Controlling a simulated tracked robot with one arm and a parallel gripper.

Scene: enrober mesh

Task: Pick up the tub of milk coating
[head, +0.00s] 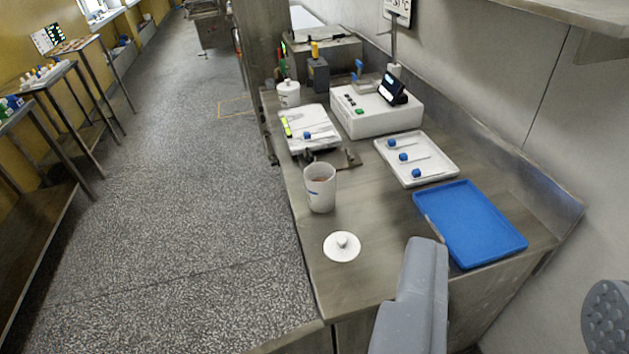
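A second white tub (289,95), with a lid on, stands further back on the counter. I cannot tell which one holds milk coating. A round white lid (342,247) with a knob lies on the counter in front of the open tub. My gripper (515,268) is open, its two grey fingers wide apart at the lower right. It is empty and apart from both tubs.
A blue tray (470,222) and a white tray (416,159) with blue-ended tools lie right of the open tub. A wall bounds the right; open floor (180,200) lies left.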

